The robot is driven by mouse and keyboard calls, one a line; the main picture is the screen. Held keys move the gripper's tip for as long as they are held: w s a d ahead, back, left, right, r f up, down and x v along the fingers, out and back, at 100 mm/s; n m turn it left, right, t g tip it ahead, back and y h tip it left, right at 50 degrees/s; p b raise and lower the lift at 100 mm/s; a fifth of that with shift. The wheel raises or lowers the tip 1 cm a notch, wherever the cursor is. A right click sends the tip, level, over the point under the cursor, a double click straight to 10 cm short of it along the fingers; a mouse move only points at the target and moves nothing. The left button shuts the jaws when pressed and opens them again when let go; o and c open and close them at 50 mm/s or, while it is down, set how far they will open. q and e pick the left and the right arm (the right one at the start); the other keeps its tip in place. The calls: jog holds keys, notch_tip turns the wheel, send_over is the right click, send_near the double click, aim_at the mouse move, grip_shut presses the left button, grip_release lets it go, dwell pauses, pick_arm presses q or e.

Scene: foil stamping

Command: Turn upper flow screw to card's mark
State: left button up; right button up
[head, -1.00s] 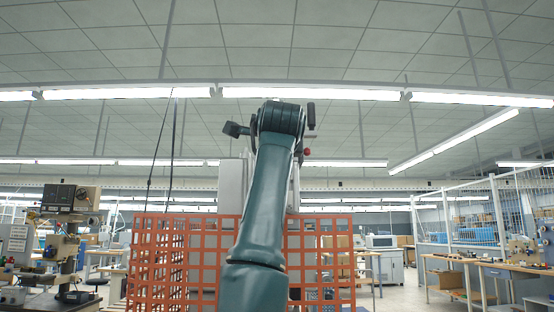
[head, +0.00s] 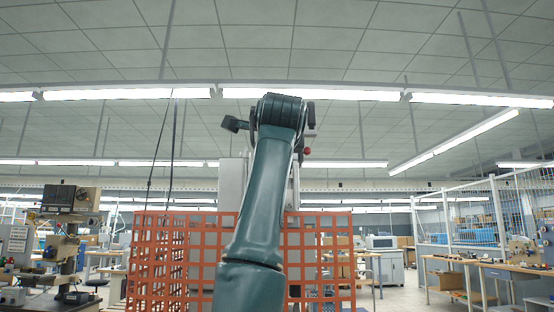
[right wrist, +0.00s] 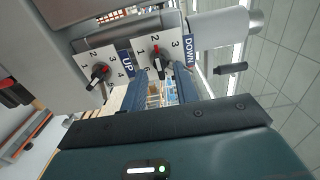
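In the right wrist view, a black flow knob (right wrist: 99,73) sits on a white dial plate beside a blue UP label (right wrist: 125,64). A second black knob (right wrist: 156,61) with a red pointer sits on another numbered plate beside a blue DOWN label (right wrist: 188,51). My right gripper (right wrist: 163,86) has its two fingers apart with nothing between them. Its fingertips are close to the DOWN dial; whether they touch is unclear. No card with a mark can be made out. My left gripper is not in view.
In the head view, my raised arm hides much of a grey machine (head: 231,185) behind an orange mesh guard (head: 158,250). A bench with equipment (head: 65,235) stands left, a workbench (head: 500,268) right. A black handle (right wrist: 230,69) juts out near the dials.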

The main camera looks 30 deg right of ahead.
jog(key=b+v, duration=0.3)
jog(key=v, duration=0.8)
jog(key=shift+s+a, duration=0.25)
